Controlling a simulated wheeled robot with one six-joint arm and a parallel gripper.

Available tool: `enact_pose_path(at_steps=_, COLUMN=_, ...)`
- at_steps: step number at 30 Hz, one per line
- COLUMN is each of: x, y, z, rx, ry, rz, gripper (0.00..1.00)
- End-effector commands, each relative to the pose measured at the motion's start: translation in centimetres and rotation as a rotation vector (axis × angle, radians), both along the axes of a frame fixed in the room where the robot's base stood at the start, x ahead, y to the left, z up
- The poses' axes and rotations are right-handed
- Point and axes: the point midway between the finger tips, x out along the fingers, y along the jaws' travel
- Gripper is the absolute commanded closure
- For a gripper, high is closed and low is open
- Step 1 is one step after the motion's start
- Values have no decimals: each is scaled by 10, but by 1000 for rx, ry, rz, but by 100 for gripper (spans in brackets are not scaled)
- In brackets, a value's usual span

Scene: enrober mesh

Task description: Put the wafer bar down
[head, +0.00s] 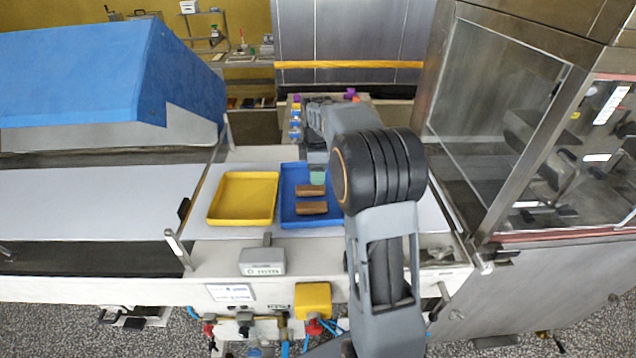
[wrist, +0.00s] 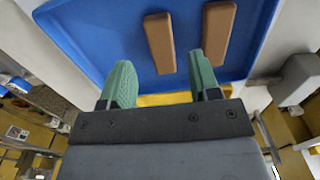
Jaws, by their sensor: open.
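Two brown wafer bars lie side by side in the blue tray (head: 290,218), an upper one (head: 311,190) and a lower one (head: 312,208). In the wrist view one bar (wrist: 160,43) lies ahead of the gap between my green fingers, and the other (wrist: 218,33) is to its right. The blue tray (wrist: 95,40) fills much of that view. My gripper (wrist: 159,62) is open, with nothing between its fingers. In the head view my gripper (head: 317,178) is over the blue tray, just above the upper bar; my arm hides the tray's right part.
An empty yellow tray (head: 243,224) sits left of the blue tray on the white surface. A grey box (head: 262,261) stands at the front edge. A blue cover (head: 80,75) is at the left, and a glass-sided machine (head: 500,100) stands at the right.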

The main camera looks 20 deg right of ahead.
Motion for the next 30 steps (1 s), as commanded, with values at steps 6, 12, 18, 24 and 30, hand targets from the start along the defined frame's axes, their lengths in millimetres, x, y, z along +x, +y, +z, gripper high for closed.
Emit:
enact_pose_path(at_steps=6, x=0, y=0, z=38, rx=-1, ry=-3, rz=0, gripper=44)
enact_pose_path(at_steps=12, x=-1, y=1, z=58, rx=0, ry=-3, rz=-6, gripper=44)
enact_pose_path(at_steps=18, x=-37, y=28, z=78, rx=-6, ry=-63, rz=-192, gripper=44)
enact_pose_path(at_steps=24, x=-113, y=70, z=78, rx=33, ry=-181, rz=-572, gripper=44)
enact_pose_path(at_steps=30, x=-181, y=95, z=55, rx=117, ry=-266, rz=-906, gripper=44)
